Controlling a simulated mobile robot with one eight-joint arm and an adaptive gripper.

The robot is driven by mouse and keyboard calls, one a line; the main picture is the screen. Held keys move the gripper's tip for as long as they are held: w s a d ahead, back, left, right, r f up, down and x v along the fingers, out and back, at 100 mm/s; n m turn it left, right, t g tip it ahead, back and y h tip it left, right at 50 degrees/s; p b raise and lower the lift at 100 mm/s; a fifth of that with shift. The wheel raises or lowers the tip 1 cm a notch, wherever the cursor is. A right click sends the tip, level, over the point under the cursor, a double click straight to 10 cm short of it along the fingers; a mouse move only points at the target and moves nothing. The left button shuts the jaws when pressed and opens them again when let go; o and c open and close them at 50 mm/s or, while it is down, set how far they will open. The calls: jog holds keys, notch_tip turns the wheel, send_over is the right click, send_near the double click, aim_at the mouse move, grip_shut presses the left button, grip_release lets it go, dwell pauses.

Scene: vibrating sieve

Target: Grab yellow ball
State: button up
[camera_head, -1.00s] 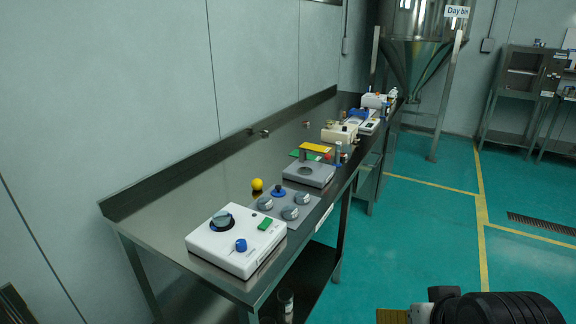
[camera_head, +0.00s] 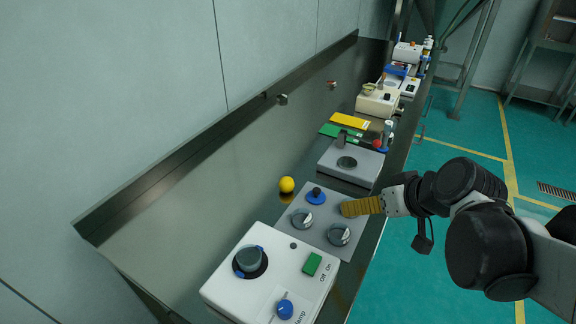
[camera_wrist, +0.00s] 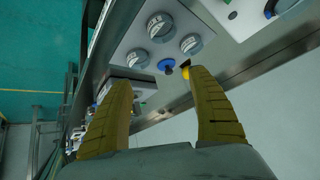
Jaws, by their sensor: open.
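The yellow ball (camera_head: 286,185) rests on the steel bench, just left of the blue knob on the grey panel. In the wrist view the yellow ball (camera_wrist: 186,73) shows beside the inner edge of the right-hand finger, which partly hides it. My gripper (camera_head: 345,208) hangs over the right part of the grey panel, to the right of the ball and apart from it. In the wrist view my gripper (camera_wrist: 160,90) has its two yellow ridged fingers spread wide, with nothing held between them.
The grey knob panel (camera_head: 318,222) lies between ball and gripper. A white box with a green switch (camera_head: 262,275) stands in front. A grey device (camera_head: 350,162), a green board (camera_head: 338,131) and a yellow board (camera_head: 350,120) lie behind. The steel bench (camera_head: 215,200) left of the ball is clear.

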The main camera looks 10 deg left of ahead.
jog(key=w+a+f+n+y, duration=0.4)
jog(key=w+a, duration=0.4)
jog(key=w, duration=0.1)
jog(key=n+y+p, duration=0.1)
jog(key=n+y, duration=0.2)
send_near(291, 182)
jog(key=shift+a+f+g, duration=0.3)
jog(key=shift+a+f, duration=0.05)
jog(key=shift+f, duration=0.05)
jog(key=shift+n, duration=0.3)
jog(key=b+x, duration=0.1)
jog(key=x, duration=0.4)
jog(key=shift+w+a+f, duration=0.1)
jog(key=shift+a+f, duration=0.05)
jog(key=b+x, duration=0.1)
jog(key=x, duration=0.1)
jog(key=b+x, duration=0.1)
jog(key=x, duration=0.2)
jog(key=shift+w+a+r+b, duration=0.2)
jog(key=shift+w+a+b, duration=0.05)
jog(key=shift+w+b, duration=0.15)
jog(key=shift+r, duration=0.1)
jog(key=c, duration=1.3)
